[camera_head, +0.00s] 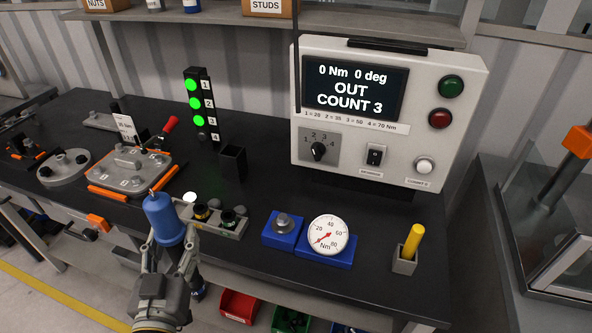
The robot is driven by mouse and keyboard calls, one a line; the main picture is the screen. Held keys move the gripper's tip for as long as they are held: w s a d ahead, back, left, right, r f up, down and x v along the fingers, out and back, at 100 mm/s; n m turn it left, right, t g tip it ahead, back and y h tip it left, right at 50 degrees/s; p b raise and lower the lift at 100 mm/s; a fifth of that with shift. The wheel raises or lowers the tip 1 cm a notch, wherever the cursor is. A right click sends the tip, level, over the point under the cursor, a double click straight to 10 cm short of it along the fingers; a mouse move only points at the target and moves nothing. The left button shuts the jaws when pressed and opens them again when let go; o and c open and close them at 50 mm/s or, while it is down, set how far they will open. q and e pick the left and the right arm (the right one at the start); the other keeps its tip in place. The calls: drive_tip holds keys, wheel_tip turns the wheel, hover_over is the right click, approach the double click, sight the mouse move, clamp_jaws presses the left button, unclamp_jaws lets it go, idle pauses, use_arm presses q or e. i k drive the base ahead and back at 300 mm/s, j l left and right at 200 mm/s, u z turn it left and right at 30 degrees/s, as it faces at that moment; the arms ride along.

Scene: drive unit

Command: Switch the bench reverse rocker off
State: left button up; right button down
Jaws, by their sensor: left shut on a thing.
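The bench controller (460,105) is a pale grey box at the back right, with a screen reading "0 Nm 0 deg OUT COUNT 3". The reverse rocker (375,156) is a small black switch low on its front, above a small label. Which side of the rocker is pressed is too small to tell. My left gripper (170,246) is at the bottom left of centre, shut on a blue tool with a rounded body (163,216) and a thin tip pointing up. It is well apart from the rocker, in front of and left of it. My right gripper is not in view.
A selector knob (318,151) sits left of the rocker and a white button (424,166) right of it. A torque gauge (328,235), a yellow-handled tool in a holder (405,262) and a socket tray (232,226) stand nearer. Bare black bench lies before the controller.

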sight(375, 157)
drive_tip(key=k, duration=0.65)
drive_tip(key=z, duration=1.5)
drive_tip(key=j, duration=0.8)
drive_tip(key=k+j, duration=0.1)
drive_tip(key=j, duration=0.65)
